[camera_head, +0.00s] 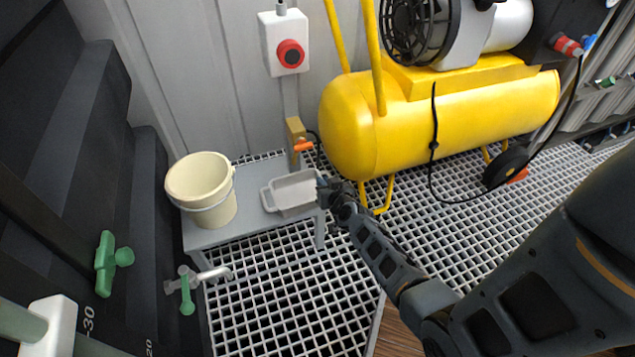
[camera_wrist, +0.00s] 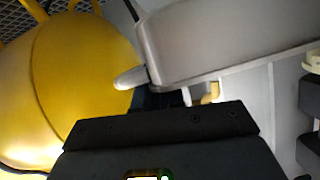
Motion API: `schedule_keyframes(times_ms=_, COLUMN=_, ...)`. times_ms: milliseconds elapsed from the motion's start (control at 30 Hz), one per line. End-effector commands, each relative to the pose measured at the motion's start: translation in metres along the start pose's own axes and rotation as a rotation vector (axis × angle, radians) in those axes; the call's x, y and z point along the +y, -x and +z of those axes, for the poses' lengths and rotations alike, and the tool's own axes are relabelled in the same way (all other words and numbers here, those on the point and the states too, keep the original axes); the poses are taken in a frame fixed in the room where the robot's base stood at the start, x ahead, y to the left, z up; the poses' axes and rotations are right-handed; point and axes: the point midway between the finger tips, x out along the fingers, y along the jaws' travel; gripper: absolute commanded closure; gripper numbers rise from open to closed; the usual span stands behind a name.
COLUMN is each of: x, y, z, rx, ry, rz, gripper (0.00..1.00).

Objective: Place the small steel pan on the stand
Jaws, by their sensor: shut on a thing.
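The small steel pan (camera_head: 291,192) is a light grey rectangular pan with a small handle at each end. It is over the right part of the grey stand (camera_head: 207,236), and I cannot tell whether it touches the stand's top. My gripper (camera_head: 325,190) is at the pan's right end, shut on it. In the wrist view the pan (camera_wrist: 230,38) fills the upper right, with its pale handle (camera_wrist: 130,78) near my gripper (camera_wrist: 150,98). The fingertips are mostly hidden there.
A cream bucket (camera_head: 201,187) stands on the stand's left part. A yellow compressor tank (camera_head: 440,120) is close to the right of my gripper. A brass valve with an orange handle (camera_head: 303,146) is behind the pan. A green-handled tap (camera_head: 187,290) is in front at left.

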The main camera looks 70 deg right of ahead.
Motion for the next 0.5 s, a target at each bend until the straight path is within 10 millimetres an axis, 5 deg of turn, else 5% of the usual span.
schedule_keyframes(times_ms=200, x=-0.003, y=-0.037, z=-0.016, rx=0.002, ry=-0.002, rz=-0.001, gripper=1.00)
schedule_keyframes(times_ms=500, x=-0.002, y=-0.049, z=-0.009, rx=0.001, ry=-0.001, rz=-0.001, gripper=1.00)
